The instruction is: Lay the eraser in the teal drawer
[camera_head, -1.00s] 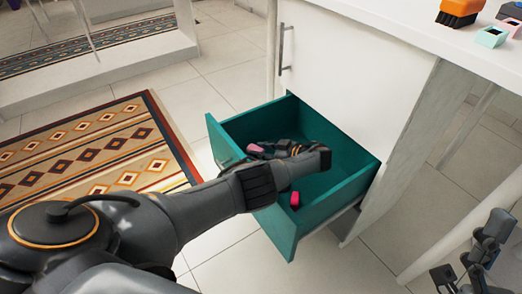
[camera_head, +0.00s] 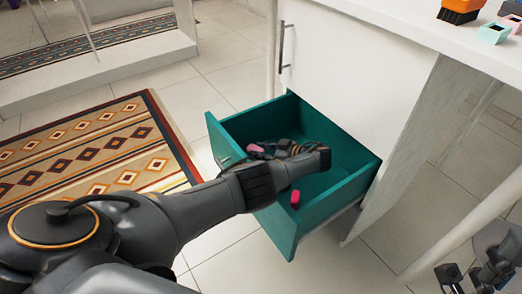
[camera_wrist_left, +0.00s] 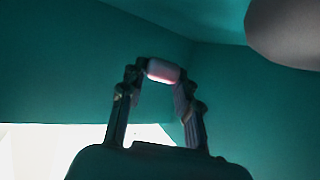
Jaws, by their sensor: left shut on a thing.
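The teal drawer (camera_head: 225,142) is pulled out of the white cabinet. My left gripper (camera_head: 262,150) is inside it, near its left wall. It is shut on a pale pink block, the eraser (camera_head: 255,149). In the left wrist view the eraser (camera_wrist_left: 163,71) sits across the fingertips (camera_wrist_left: 162,76), with teal walls around. I cannot tell if it touches the drawer floor, which my arm partly hides. A second, brighter pink block (camera_head: 295,198) shows in the drawer near its front wall. My right gripper (camera_head: 466,275) is at the lower right, open and empty, away from the drawer.
The white cabinet top (camera_head: 400,20) carries an orange-and-black brush (camera_head: 462,10) and a small mint box (camera_head: 493,33). A patterned rug (camera_head: 95,150) lies on the tiled floor left of the drawer. The cabinet door handle (camera_head: 283,48) is above the drawer.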

